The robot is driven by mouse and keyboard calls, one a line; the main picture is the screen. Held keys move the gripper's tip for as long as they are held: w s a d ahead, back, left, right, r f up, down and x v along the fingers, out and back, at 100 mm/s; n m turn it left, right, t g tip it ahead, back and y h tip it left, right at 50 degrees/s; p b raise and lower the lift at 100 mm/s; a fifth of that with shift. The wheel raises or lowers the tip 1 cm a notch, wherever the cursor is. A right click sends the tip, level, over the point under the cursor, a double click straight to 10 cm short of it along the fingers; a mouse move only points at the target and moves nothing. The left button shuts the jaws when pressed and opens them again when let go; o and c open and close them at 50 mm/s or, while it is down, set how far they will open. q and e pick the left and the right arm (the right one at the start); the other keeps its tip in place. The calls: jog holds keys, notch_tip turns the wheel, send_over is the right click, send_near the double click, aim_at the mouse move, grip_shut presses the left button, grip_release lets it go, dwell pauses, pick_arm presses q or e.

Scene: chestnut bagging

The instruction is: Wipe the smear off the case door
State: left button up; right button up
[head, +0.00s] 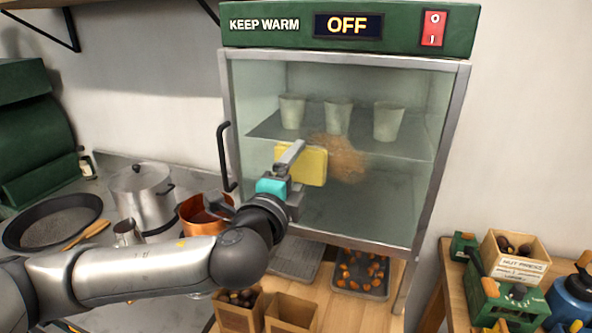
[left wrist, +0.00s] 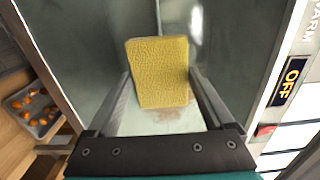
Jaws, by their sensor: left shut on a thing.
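The warming case has a glass door (head: 395,205) in a grey frame, with a black handle (head: 226,156) on its left side; the door is shut. A brown smear (head: 340,158) is on the glass near its middle. My left gripper (head: 292,163) is shut on a yellow sponge (head: 314,166), held at the door just left of the smear and overlapping its left edge. In the left wrist view the sponge (left wrist: 162,72) sits between both fingers, with a faint brown smear (left wrist: 180,114) beside it. I cannot tell whether the sponge touches the glass. My right gripper is out of view.
Several cups (head: 338,117) stand on the shelf behind the glass. Below the case are a tray of chestnuts (head: 342,283) and paper bags (head: 290,314). A steel pot (head: 142,192) and a copper pan (head: 196,217) stand at left. A nut crate (head: 505,305) stands at right.

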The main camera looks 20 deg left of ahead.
pick_arm(q)
jog(key=shift+w, duration=0.95)
jog(key=shift+d, duration=0.1)
